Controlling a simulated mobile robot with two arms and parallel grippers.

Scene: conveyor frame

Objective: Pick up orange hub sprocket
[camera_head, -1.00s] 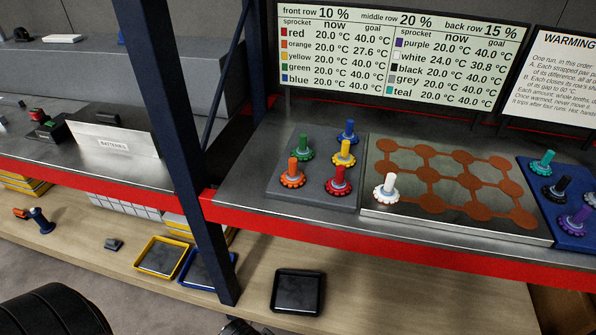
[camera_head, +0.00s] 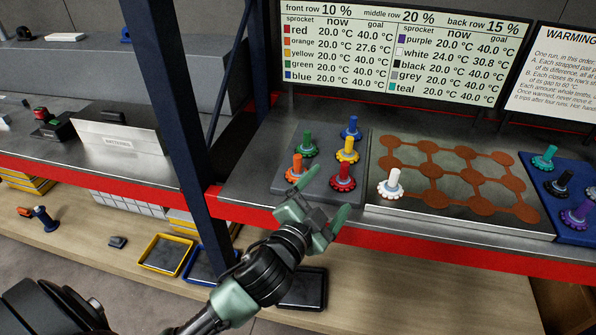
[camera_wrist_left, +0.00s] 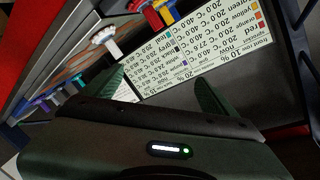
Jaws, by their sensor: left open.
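The orange hub sprocket (camera_head: 296,170) stands upright at the front left of a grey tray (camera_head: 318,190) on the shelf, in the head view. My left gripper (camera_head: 322,195) is open and empty, in front of the tray. One fingertip overlaps the orange sprocket's lower edge in the picture; I cannot tell whether they touch. In the left wrist view the two green fingers (camera_wrist_left: 160,92) are spread apart, with no sprocket between them. I cannot make out the orange sprocket there. My right gripper is not in view.
Green (camera_head: 307,145), blue (camera_head: 351,129), yellow (camera_head: 347,150) and red (camera_head: 343,178) sprockets share the tray. A heating plate (camera_head: 400,214) with a white sprocket (camera_head: 390,184) lies to the right. A blue post (camera_head: 185,120) stands left, and a sign (camera_head: 400,50) behind.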

